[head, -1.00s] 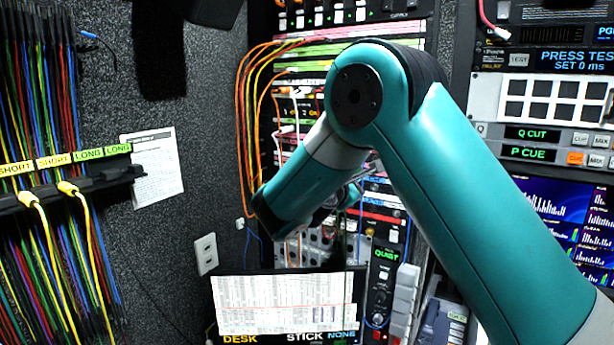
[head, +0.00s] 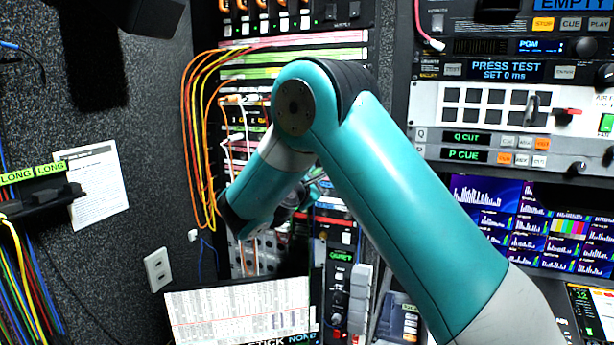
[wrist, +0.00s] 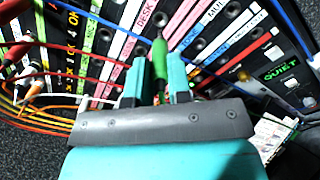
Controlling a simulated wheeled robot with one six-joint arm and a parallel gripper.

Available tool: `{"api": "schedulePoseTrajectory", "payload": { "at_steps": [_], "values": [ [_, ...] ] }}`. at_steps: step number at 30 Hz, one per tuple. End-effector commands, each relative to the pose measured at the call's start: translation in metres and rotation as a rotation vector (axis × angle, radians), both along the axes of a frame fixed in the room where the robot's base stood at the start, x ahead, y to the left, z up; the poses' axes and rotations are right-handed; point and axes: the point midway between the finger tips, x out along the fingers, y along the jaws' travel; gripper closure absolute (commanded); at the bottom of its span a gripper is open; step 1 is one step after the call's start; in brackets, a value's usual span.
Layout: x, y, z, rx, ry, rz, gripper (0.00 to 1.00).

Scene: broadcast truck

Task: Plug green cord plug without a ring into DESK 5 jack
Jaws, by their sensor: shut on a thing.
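In the wrist view, my gripper (wrist: 160,85) is shut on a green cord plug (wrist: 160,58). The plug sits between the two teal fingers and points away toward the jack panel. No ring shows on the visible part of the plug. A pink strip (wrist: 145,24) with the word DESK lies just beyond the plug, with dark jacks beside it. I cannot read jack numbers or tell whether the plug tip touches a jack. In the head view, my arm largely hides the gripper and the panel behind it.
Orange and yellow cords (head: 203,130) hang at the left of the rack, and red and orange cords (wrist: 50,112) cross the wrist view's left. White plugs (head: 237,138) stick out nearby. A cord holder (head: 45,198) is at far left.

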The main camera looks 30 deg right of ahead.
Motion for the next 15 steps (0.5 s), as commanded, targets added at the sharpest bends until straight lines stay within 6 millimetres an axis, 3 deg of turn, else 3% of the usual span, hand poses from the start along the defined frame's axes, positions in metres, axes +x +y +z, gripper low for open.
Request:
{"api": "schedulePoseTrajectory", "payload": {
  "at_steps": [6,15],
  "values": [
    [0.008,-0.013,0.001,-0.001,0.000,-0.001,1.00],
    [0.011,-0.017,0.000,-0.001,0.000,0.001,1.00]
  ]
}}
